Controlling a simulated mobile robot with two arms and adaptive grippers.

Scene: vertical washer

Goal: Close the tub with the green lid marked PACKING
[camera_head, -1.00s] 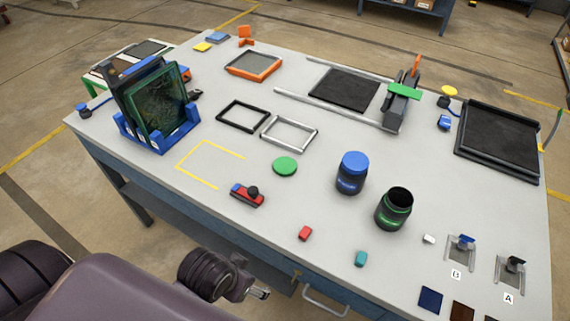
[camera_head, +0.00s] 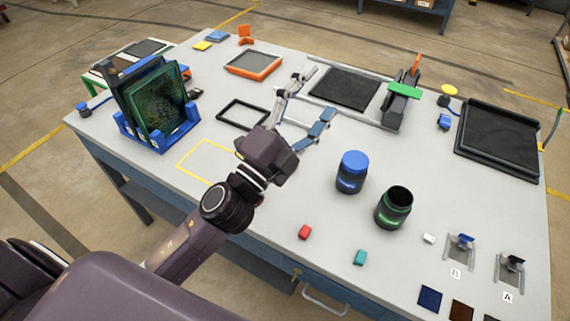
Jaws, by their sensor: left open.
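An open dark tub (camera_head: 391,216) with green markings stands upright on the right half of the table, its black mouth uncovered. The round green lid is hidden now behind my left arm and gripper; the earlier view showed it lying flat on the table left of the tubs. My left gripper (camera_head: 317,95) is open, with its fingers spread and nothing held between them. It reaches over the table, up and left of the open tub and apart from it. The PACKING marking is not readable. My right gripper is not in view.
A similar tub with a blue lid (camera_head: 354,160) stands just behind and left of the open tub. A blue rack (camera_head: 158,132) holds panels at left. Two brackets stand at right.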

